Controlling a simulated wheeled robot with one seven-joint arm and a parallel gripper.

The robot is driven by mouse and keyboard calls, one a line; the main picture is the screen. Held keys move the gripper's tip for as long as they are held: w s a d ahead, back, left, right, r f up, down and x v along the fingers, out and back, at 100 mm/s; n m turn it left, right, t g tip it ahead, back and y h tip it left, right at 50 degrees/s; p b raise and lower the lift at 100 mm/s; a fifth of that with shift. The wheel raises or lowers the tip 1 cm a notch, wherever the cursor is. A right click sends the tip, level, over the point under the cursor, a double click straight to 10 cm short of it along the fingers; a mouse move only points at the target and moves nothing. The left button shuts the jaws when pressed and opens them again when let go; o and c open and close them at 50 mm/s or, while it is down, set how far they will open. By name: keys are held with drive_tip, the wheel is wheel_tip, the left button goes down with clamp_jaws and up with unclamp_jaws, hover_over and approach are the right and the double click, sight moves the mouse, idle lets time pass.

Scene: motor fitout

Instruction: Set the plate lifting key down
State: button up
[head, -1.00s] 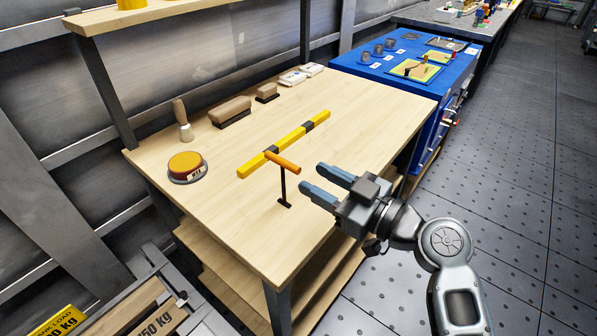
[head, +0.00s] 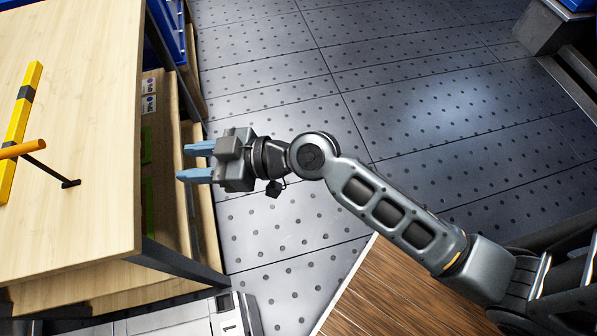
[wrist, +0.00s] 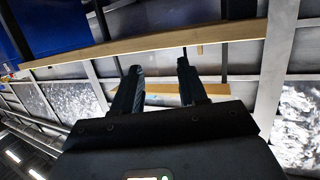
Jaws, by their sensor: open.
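The plate lifting key (head: 40,163) has an orange cross handle and a thin black shaft with a small foot. In the head view it lies on the wooden workbench (head: 95,110) at the left, beside a yellow and black bar. My gripper (head: 186,162) is open and empty, to the right of the bench edge and apart from the key. In the wrist view its two dark fingers (wrist: 160,88) are spread with nothing between them. The key does not show in the wrist view.
The yellow and black bar (head: 20,120) lies on the bench at the far left. Shelves under the bench hold small boxes (head: 149,95). The perforated floor (head: 285,90) to the right is clear. A wooden-topped surface (head: 385,295) is at the bottom.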

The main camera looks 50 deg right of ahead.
drive_tip(key=s+d+f+m+h, duration=0.1)
drive_tip(key=s+d+m+h, duration=0.2)
drive_tip(key=s, duration=0.6)
drive_tip(key=s+d+f+m+h, duration=0.25)
drive_tip(key=s+d, duration=0.25)
drive_tip(key=s, duration=0.3)
drive_tip(key=s+r+t+h, duration=0.2)
drive_tip(key=s+r, duration=0.9)
drive_tip(key=s, duration=0.3)
drive_tip(key=shift+d+r+m, duration=0.15)
drive_tip(key=shift+d+m, duration=0.2)
drive_tip(key=shift+m, duration=0.1)
